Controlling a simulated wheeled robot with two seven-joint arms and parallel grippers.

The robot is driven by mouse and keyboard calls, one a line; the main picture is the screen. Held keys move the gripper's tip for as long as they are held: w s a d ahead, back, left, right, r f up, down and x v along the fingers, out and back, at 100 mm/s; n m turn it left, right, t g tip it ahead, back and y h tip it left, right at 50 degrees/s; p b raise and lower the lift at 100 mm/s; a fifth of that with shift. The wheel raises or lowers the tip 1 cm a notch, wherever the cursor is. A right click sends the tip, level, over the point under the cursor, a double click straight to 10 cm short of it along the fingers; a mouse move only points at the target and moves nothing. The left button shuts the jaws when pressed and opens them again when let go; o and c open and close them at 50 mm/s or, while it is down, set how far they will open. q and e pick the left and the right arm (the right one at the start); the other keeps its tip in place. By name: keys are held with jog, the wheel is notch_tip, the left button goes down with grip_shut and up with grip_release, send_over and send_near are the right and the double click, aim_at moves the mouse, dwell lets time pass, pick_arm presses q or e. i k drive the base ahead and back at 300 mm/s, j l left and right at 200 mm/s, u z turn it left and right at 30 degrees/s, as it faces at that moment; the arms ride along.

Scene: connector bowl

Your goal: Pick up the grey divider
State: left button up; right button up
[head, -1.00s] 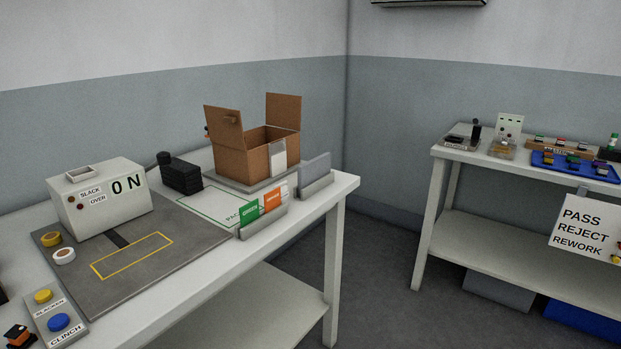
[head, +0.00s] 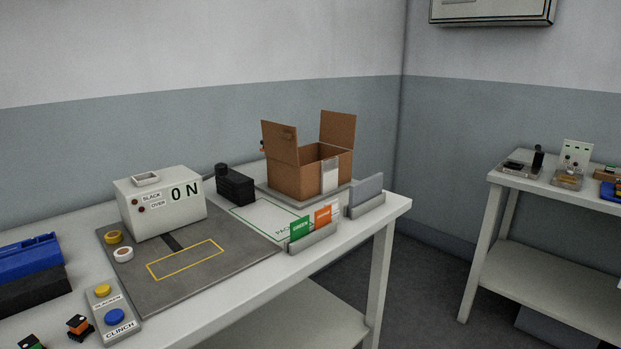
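A grey divider (head: 367,190) stands upright in a low grey holder (head: 369,206) near the right end of the left table. It is to the right of the green card (head: 300,229) and the orange card (head: 323,216), which stand in another grey holder. It is in front of and to the right of the open cardboard box (head: 299,175). Neither of my grippers shows in the head view.
A white machine (head: 163,204) reading ON stands on a grey mat (head: 188,281) at the left. A black device (head: 235,186) stands behind the white packing area. A second table (head: 558,187) is at the right, with floor between.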

aim_at(363, 191)
jog(key=i+l+u, duration=0.1)
jog(key=i+l, duration=0.15)
jog(key=i, duration=0.2)
jog(key=i+l+u, duration=0.15)
jog(key=i+l, duration=0.2)
jog(key=i, duration=0.15)
